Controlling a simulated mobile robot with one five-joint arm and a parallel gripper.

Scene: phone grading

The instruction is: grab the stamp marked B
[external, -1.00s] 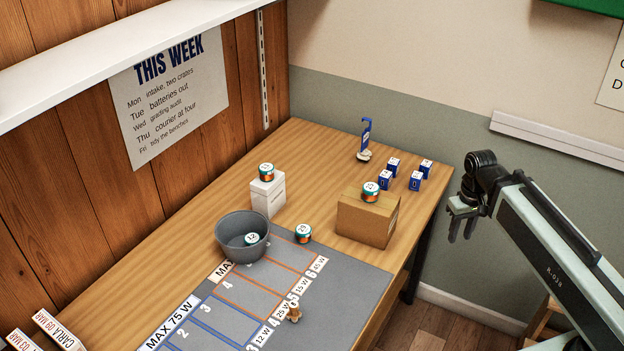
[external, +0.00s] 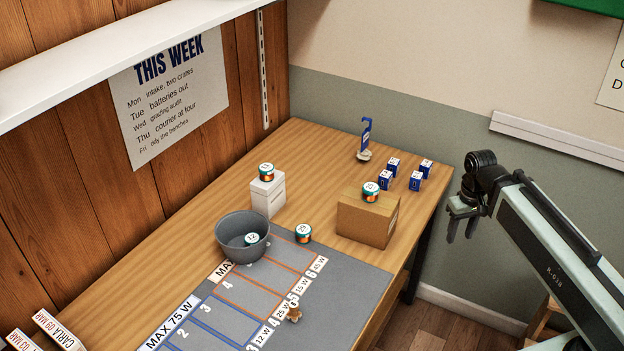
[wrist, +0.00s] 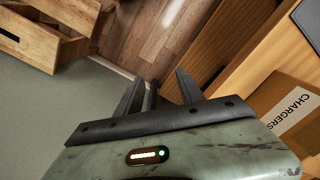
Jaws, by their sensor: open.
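Several small blue blocks with white tops stand at the far right of the table, such as one at the near right of the group (external: 415,181); their marks are too small to read. I cannot tell which thing bears a B. My gripper (external: 462,224) hangs in the air beyond the table's right edge, apart from all of these. In the wrist view my gripper (wrist: 156,92) is open and empty, over the floor.
A cardboard box (external: 365,222) with a round tin (external: 370,192) on top stands near the right edge. A grey bowl (external: 228,243), a white box (external: 267,197) and another tin (external: 303,233) stand left of it. A wooden drawer (wrist: 45,30) shows in the wrist view.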

